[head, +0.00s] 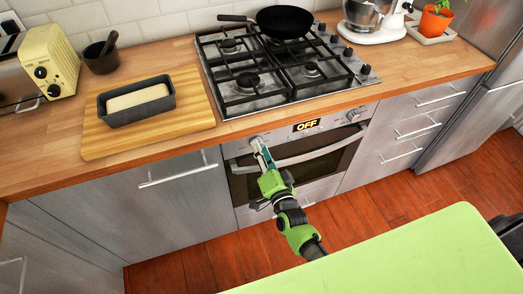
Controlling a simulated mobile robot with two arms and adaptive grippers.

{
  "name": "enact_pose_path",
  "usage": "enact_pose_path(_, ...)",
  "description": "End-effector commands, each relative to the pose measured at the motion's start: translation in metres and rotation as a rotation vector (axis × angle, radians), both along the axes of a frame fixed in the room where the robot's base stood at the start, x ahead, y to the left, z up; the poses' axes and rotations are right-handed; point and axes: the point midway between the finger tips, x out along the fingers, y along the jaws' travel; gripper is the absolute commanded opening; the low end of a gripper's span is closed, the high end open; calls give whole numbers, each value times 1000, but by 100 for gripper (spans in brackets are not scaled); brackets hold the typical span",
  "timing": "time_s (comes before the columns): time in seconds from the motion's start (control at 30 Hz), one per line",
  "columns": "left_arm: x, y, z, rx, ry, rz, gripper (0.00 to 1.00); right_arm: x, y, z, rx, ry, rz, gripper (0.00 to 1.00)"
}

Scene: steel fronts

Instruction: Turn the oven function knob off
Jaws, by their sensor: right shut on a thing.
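The oven (330,160) is set in the counter front under the hob. Its display (306,125) reads OFF. My right gripper (258,143) reaches up to the left end of the oven's control panel, with its fingers shut on the oven function knob, which they hide. The knob's pointer cannot be seen. Another knob (353,115) shows at the right end of the panel, apart from the gripper. My left gripper is not in view.
The oven handle (310,153) runs just below and right of my right gripper. A gas hob (285,75) with a black pan (285,21) is above. A cutting board (190,120) with a loaf tin (136,111) lies left. A light green surface (400,255) fills the lower right.

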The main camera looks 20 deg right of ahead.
Motion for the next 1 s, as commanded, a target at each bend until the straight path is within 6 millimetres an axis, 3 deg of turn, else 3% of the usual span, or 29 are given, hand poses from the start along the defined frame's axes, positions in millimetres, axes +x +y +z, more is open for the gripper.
enact_pose_path(0.17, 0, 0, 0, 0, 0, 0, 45, 2, 0, 3, -2, -6, 0, 6)
enact_pose_path(0.2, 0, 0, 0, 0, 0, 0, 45, 2, 0, 3, -2, -6, 0, 38)
enact_pose_path(0.23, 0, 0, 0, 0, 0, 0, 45, 2, 0, 3, -2, -6, 0, 45)
enact_pose_path(0.67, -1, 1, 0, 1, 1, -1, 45, -6, 0, 0, 0, 0, 0, 45)
enact_pose_path(1.0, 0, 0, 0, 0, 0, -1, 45, -68, -1, 2, -1, 1, 0, 45)
